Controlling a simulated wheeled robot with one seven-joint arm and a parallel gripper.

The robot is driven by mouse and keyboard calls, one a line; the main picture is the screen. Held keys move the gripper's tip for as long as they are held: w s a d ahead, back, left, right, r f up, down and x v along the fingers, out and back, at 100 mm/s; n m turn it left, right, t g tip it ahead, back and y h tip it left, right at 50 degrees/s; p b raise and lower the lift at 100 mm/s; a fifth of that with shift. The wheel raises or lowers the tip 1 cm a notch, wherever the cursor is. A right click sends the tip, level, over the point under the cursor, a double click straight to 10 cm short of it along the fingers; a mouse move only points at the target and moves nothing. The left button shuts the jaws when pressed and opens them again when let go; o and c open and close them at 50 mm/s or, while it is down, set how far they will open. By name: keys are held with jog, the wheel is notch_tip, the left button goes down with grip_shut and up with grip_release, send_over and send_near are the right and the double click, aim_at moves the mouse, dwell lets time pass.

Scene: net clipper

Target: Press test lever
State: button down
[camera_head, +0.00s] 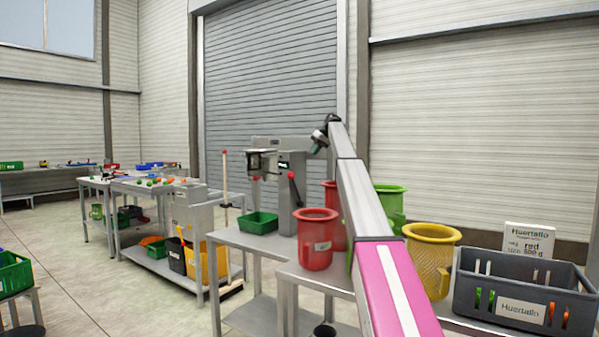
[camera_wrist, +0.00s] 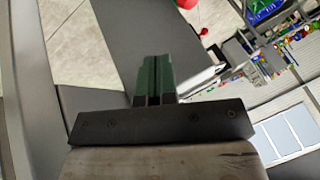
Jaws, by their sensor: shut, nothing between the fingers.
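The grey clipper machine (camera_head: 262,150) stands on a metal table in the middle of the head view. A dark lever (camera_head: 294,189) with a red knob at its top hangs on the machine's front right side. A second, smaller red knob (camera_head: 256,178) shows at its left. My gripper (camera_head: 318,145) is at the end of my raised arm, above and right of the lever and apart from it. In the wrist view its green fingers (camera_wrist: 155,80) are together and empty. A red rounded thing (camera_wrist: 187,3), cut off by the top edge, shows beyond the fingertips; which knob it is, I cannot tell.
A green tray (camera_head: 258,222) sits at the machine's left. Red (camera_head: 315,240) and yellow (camera_head: 430,258) baskets stand near my arm. A grey crate (camera_head: 525,290) is at the right. A red-tipped pole (camera_head: 225,180) stands left of the machine. Open floor lies at the left.

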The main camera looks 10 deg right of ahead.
jog(key=shift+a+f, duration=0.1)
jog(key=shift+s+a+r+x, duration=0.15)
jog(key=shift+s+a+x, duration=0.15)
jog(key=shift+x, duration=1.8)
jog(key=shift+s+a+r+x, duration=0.1)
jog(key=shift+s+a+x, duration=0.2)
jog(key=shift+x, duration=1.8)
jog(key=shift+s+a+r+x, duration=0.15)
jog(key=shift+s+a+x, duration=0.15)
jog(key=shift+x, duration=1.8)
jog(key=shift+s, duration=0.15)
